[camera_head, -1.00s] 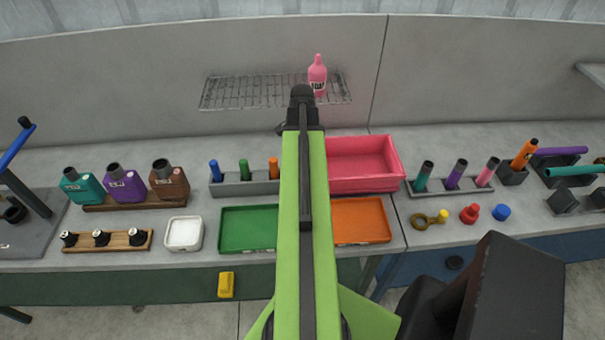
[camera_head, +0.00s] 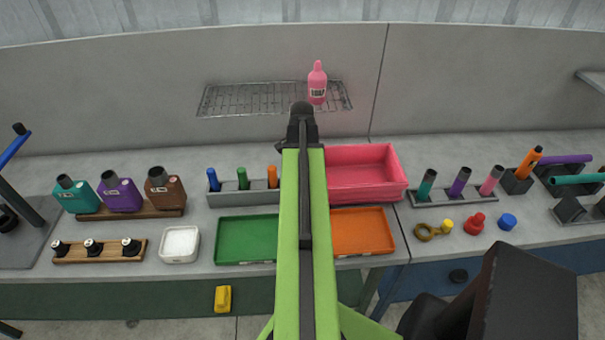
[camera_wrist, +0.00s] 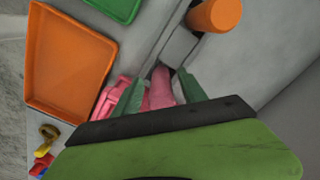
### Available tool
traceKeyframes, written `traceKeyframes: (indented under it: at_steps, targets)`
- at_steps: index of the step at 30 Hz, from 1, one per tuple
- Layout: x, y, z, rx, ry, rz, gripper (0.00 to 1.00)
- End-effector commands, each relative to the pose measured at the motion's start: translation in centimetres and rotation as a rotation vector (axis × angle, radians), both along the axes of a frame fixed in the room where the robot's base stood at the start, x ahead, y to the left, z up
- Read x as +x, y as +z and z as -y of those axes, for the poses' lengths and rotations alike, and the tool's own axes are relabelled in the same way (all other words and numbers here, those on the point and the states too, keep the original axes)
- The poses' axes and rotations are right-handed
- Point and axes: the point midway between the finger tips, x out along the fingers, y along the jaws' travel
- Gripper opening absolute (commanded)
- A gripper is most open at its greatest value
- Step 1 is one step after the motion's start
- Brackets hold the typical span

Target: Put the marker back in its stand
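In the wrist view a pink marker (camera_wrist: 161,88) lies between the two green fingers of my gripper (camera_wrist: 161,84), which look closed on its sides. Its rounded end points to the grey marker stand (camera_wrist: 180,45). An orange marker (camera_wrist: 215,15) stands in that stand, just past my fingertips. In the head view the grey stand (camera_head: 229,198) holds a blue marker (camera_head: 212,180), a green marker (camera_head: 242,178) and the orange marker (camera_head: 272,176). My arm hides the stand's right end, my gripper and the pink marker there.
A pink bin (camera_head: 365,193) stands right of the stand. A green tray (camera_head: 247,240) and an orange tray (camera_head: 361,232) lie in front. A wire rack (camera_head: 245,98) with a pink bottle (camera_head: 317,85) is on the wall behind. Several coloured bottles (camera_head: 120,195) stand at left.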

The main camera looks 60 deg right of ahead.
Motion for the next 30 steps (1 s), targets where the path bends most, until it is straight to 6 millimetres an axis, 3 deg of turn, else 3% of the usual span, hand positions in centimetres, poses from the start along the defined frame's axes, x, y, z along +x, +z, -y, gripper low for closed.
traceKeyframes:
  at_steps: [7,11,24,30]
  targets:
    - [0.0,0.2,0.0,0.000,-0.001,0.000,0.49]
    - [0.0,1.3,0.0,0.000,-0.001,0.000,0.49]
    - [-0.1,10.4,0.1,0.000,-0.001,0.000,0.49]
    - [-0.1,12.5,0.1,0.000,-0.002,0.000,0.49]
